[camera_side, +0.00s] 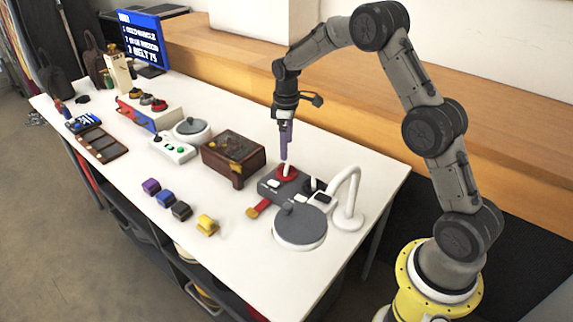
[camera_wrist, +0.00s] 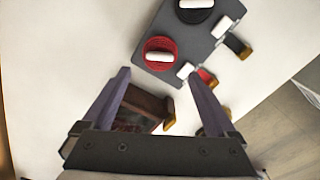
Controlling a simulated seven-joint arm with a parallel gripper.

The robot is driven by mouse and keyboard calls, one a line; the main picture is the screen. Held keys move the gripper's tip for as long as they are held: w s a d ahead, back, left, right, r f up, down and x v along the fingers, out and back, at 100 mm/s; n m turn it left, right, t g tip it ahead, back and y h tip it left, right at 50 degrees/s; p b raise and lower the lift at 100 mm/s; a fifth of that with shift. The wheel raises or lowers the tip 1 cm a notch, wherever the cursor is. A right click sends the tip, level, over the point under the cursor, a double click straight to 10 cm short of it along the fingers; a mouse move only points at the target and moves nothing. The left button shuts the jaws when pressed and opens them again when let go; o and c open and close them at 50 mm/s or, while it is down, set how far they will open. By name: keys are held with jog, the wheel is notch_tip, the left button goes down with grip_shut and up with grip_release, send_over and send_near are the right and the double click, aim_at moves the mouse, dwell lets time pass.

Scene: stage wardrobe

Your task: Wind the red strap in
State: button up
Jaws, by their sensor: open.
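A dark grey block (camera_wrist: 213,52) carries a red reel (camera_wrist: 160,47) and a black reel (camera_wrist: 205,14), each with a white bar handle on top. The red strap (camera_wrist: 206,75) comes out through a white guide (camera_wrist: 185,70) and ends in a yellow tip. In the side view, the red strap (camera_side: 264,205) hangs out at the block's front left. My gripper (camera_side: 286,156) points down above the red reel, its purple fingers open and nothing between them. In the wrist view, the red reel lies just beyond the fingertips. The side view does not clearly show the gap to the handle.
A black strap with a yellow end (camera_wrist: 244,53) sticks out beside the red one. A wooden box (camera_side: 225,158) stands left of the block. A grey disc (camera_side: 300,232) and a curved white stand (camera_side: 350,215) are close by. Coloured blocks (camera_side: 165,198) lie towards the front edge.

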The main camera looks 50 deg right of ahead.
aim_at(286, 167)
notch_tip(286, 167, down, 8)
jog(key=shift+f, duration=0.1)
dwell(0.4)
jog(key=c, duration=1.4)
jog(key=shift+o, duration=0.2)
